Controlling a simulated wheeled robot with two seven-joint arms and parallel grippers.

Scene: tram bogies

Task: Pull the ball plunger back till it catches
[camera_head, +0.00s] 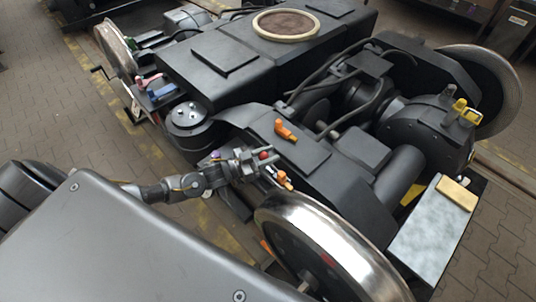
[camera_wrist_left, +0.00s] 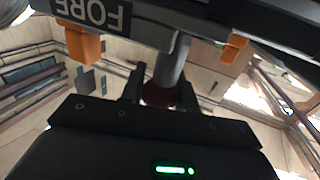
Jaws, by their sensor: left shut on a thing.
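The ball plunger's red ball (camera_head: 263,155) shows at the side of the dark bogie frame, between the fingers of my left gripper (camera_head: 258,163). In the left wrist view the ball is dark red (camera_wrist_left: 158,95) and sits at the end of a grey stem (camera_wrist_left: 172,60) that comes out of the bogie part above. My left gripper (camera_wrist_left: 160,92) is shut on the ball, one finger on each side. How far the stem is drawn out I cannot tell. My right gripper is not in view.
Orange handles (camera_head: 285,131) stick out of the frame near the gripper. A plate marked "FORE" (camera_wrist_left: 95,12) shows upside down above the gripper. A shiny wheel (camera_head: 330,245) stands close in front. A grey bench surface (camera_head: 430,235) carries a yellow block (camera_head: 457,193).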

